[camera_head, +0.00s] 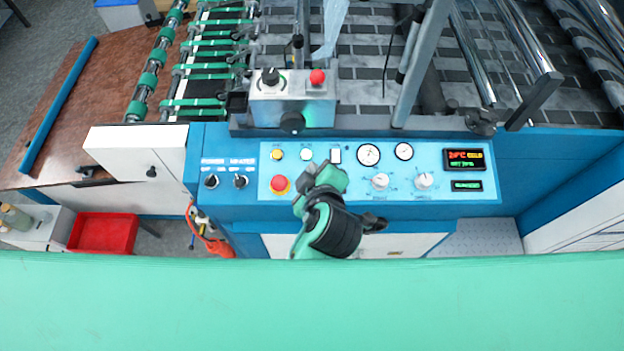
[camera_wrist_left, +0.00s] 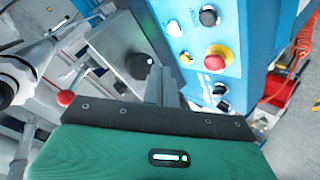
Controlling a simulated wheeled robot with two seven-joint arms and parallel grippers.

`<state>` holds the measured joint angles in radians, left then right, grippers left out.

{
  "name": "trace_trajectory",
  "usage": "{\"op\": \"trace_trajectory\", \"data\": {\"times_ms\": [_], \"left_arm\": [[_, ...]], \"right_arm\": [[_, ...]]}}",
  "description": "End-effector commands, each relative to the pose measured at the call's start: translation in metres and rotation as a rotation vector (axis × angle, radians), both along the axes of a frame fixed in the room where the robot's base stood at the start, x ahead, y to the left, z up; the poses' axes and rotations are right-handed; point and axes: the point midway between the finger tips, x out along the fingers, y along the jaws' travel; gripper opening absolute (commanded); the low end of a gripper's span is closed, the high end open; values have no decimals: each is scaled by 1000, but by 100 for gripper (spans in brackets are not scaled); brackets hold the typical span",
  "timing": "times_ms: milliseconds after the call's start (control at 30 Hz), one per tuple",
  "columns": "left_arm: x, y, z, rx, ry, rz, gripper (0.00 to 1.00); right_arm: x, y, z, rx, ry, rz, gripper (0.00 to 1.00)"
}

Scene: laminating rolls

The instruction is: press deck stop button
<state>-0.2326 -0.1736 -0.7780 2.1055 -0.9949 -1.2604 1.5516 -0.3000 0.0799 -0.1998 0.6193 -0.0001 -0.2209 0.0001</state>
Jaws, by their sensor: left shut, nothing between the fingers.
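A red button (camera_head: 317,77) sits on top of a grey metal control box (camera_head: 310,111) on the machine deck, right of a black knob (camera_head: 270,76). A red knob (camera_wrist_left: 65,98) also shows at the left in the left wrist view. Another red button (camera_head: 279,184), on a yellow ring, is on the blue front panel; it also shows in the left wrist view (camera_wrist_left: 215,57). My left gripper (camera_head: 314,172) is over the front panel, right of this ringed button and below the box. Its fingers (camera_wrist_left: 160,86) are shut and empty, apart from both red buttons. My right gripper is not in view.
The front panel (camera_head: 455,197) carries gauges, knobs and displays. Chrome rollers (camera_head: 475,55) and a grey upright bar (camera_head: 420,65) stand right of the box. A brown table (camera_head: 105,85) and a red tray (camera_head: 104,232) are at the left.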

Motion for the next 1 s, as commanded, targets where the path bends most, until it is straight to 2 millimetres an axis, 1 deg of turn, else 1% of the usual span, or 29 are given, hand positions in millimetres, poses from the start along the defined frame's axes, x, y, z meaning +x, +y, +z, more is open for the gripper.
{"op": "trace_trajectory", "data": {"times_ms": [167, 267, 700, 833, 1000], "left_arm": [[1, -2, -8, -4, 1, -1, 0], [4, -1, -18, -2, -1, -2, 0], [16, -1, -78, -2, 2, 0, 0], [18, -1, -85, -3, 0, -1, 0], [19, -1, -85, -3, 0, -1, 0]], "right_arm": [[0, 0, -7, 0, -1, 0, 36], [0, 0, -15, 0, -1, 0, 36], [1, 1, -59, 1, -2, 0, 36], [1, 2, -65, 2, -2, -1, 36], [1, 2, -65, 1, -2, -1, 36]]}}
